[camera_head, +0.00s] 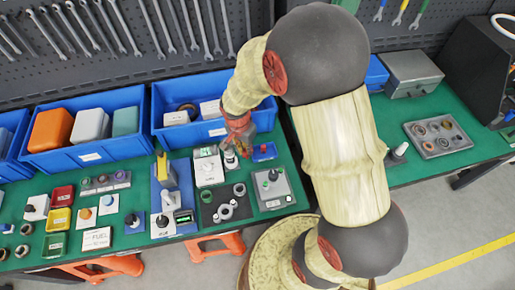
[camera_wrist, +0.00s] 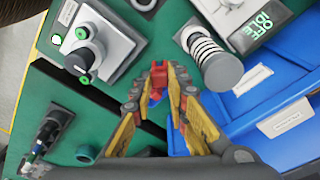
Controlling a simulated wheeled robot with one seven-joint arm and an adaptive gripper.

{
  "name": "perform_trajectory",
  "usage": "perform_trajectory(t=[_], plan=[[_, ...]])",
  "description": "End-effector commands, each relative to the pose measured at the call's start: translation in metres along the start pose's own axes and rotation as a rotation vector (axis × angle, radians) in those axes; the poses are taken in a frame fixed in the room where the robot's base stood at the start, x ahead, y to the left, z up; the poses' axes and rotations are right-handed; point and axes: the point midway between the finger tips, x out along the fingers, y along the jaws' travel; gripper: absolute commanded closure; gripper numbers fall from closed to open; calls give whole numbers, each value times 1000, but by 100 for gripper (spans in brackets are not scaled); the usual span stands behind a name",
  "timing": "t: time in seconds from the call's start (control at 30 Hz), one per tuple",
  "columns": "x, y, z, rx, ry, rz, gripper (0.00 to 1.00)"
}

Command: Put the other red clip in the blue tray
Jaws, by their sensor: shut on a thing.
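My gripper (camera_wrist: 160,82) is shut on a small red clip (camera_wrist: 156,94), which shows between the fingertips in the wrist view. In the head view my gripper (camera_head: 238,128) hangs above the green bench, in front of the large blue bins. The small blue tray (camera_head: 264,152) lies on the bench just right of and below the gripper. In the wrist view the fingers cover most of what lies straight beneath them.
A spring post (camera_wrist: 208,58) stands close beside the fingers, near a scale with a green display (camera_wrist: 262,22). A knobbed device (camera_head: 272,187) stands in front of the tray. A large blue bin (camera_head: 160,134) is behind. Rings lie on a dark mat (camera_head: 212,213).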

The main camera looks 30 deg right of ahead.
Motion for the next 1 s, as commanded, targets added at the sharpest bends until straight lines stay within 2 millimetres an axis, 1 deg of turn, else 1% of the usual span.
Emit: perform_trajectory(t=[0.03,0.13,0.23,0.3,0.4,0.6,0.7,0.87,0.93,1.0], plan=[[8,1,-12,5,-1,2,100],[21,1,-33,4,-1,2,100],[43,1,-43,1,-2,4,100],[54,0,-51,0,-1,2,100],[65,0,-58,-1,-1,1,100],[74,0,-65,-1,0,0,100],[84,0,-70,-1,-2,2,100],[108,0,-66,-4,-2,2,100],[112,-1,-66,-3,0,-1,100],[112,-1,-67,-3,1,-2,100]])
